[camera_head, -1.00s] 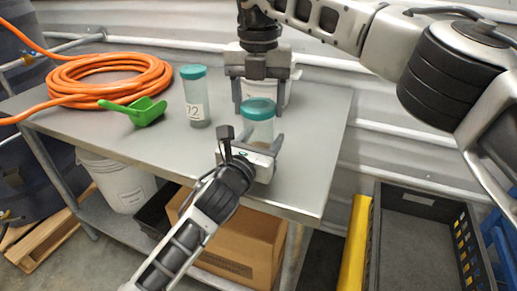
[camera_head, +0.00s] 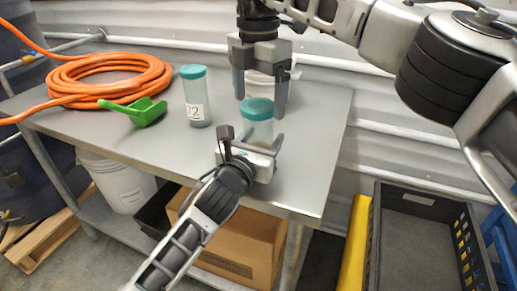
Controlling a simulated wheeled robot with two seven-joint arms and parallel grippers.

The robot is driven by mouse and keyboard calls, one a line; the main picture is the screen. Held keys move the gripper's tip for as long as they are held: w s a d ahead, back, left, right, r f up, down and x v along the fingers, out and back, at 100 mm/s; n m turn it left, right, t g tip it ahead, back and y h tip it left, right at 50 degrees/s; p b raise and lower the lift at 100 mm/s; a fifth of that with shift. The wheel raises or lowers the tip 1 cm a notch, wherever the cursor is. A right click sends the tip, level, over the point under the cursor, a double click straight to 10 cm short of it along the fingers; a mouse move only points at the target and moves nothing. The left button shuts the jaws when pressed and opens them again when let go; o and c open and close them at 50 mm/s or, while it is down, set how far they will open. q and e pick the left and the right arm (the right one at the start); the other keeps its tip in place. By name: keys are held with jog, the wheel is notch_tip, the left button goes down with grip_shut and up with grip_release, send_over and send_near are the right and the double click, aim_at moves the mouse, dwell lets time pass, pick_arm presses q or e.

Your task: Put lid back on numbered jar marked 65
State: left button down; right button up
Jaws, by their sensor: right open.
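A clear jar (camera_head: 259,132) stands near the table's front right, with a teal lid (camera_head: 258,108) on its top. Its number does not show from here. My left gripper (camera_head: 248,148) is at the near side of this jar; whether its fingers touch the jar I cannot tell. My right gripper (camera_head: 260,92) points down just above and behind the lid, open and empty, its fingers apart. A second clear jar (camera_head: 196,98) with a teal lid stands further left, its label partly readable and ending in 2.
An orange hose coil (camera_head: 110,75) and a green scoop (camera_head: 146,112) lie on the left of the metal table (camera_head: 165,150). A white container (camera_head: 292,75) is partly hidden behind my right gripper. A black crate (camera_head: 415,215) stands on the floor at right.

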notch_tip(320, 180, up, 6)
jog(key=shift+r, duration=0.1)
dwell(0.4)
pick_arm(q)
jog(key=shift+c, duration=2.1)
grip_release()
jog(key=v, duration=1.6)
pick_arm(e)
jog(key=shift+f, duration=0.3)
pick_arm(q)
jog(key=shift+f, duration=0.1)
pick_arm(e)
jog(key=shift+s, duration=0.1)
